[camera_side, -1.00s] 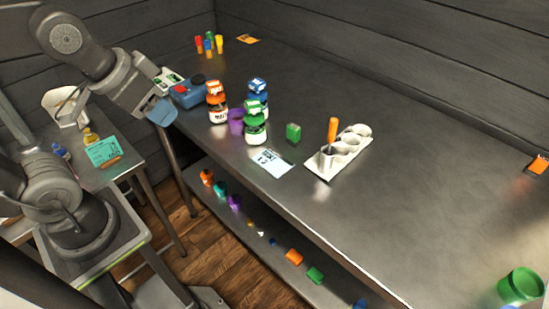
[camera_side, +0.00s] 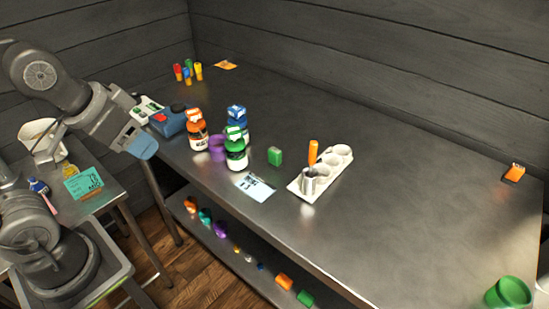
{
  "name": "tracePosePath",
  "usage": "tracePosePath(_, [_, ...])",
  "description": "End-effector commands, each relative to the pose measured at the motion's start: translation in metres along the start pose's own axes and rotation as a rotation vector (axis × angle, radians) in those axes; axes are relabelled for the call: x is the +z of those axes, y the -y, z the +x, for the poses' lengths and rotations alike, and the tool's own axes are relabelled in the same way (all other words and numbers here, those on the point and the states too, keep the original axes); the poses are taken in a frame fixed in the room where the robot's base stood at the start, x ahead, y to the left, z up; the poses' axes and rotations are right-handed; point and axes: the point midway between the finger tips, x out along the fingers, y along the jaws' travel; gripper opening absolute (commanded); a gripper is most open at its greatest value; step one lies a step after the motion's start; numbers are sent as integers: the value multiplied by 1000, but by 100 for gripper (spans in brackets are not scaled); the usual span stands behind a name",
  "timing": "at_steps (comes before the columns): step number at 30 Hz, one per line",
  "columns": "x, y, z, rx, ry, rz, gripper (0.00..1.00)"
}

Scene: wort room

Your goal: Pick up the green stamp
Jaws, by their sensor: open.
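A small green block (camera_side: 274,156), which looks like the green stamp, stands on the metal table between the green-capped jar and the white rack. Another green block (camera_side: 305,298) lies on the lower shelf; I cannot tell which of the two is the stamp. My gripper (camera_side: 141,147), with blue-grey fingers, is at the table's left end, well left of the green block on the table and apart from it. It is open, with nothing seen in it.
Jars with orange (camera_side: 196,128), blue (camera_side: 237,118) and green (camera_side: 236,149) tops and a purple cup (camera_side: 217,145) stand between my gripper and the table's green block. A white rack (camera_side: 329,172) holds an orange-handled tool (camera_side: 313,153). The table's right half is mostly clear.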

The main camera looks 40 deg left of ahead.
Motion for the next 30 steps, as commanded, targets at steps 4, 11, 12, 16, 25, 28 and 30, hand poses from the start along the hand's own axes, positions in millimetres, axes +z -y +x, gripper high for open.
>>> tracePosePath(4, [0, 0, 0, 0, 1, 2, 53])
tracePosePath(11, [-36, -4, 1, 12, 60, 176, 53])
tracePosePath(12, [-49, -5, 3, 18, 81, 239, 53])
tracePosePath(16, [-92, -11, 17, 49, 150, 467, 53])
tracePosePath(25, [-177, -32, 87, 175, 290, 993, 53])
tracePosePath(28, [-197, -40, 120, 232, 327, 1163, 53])
tracePosePath(30, [-207, -46, 142, 273, 347, 1271, 53])
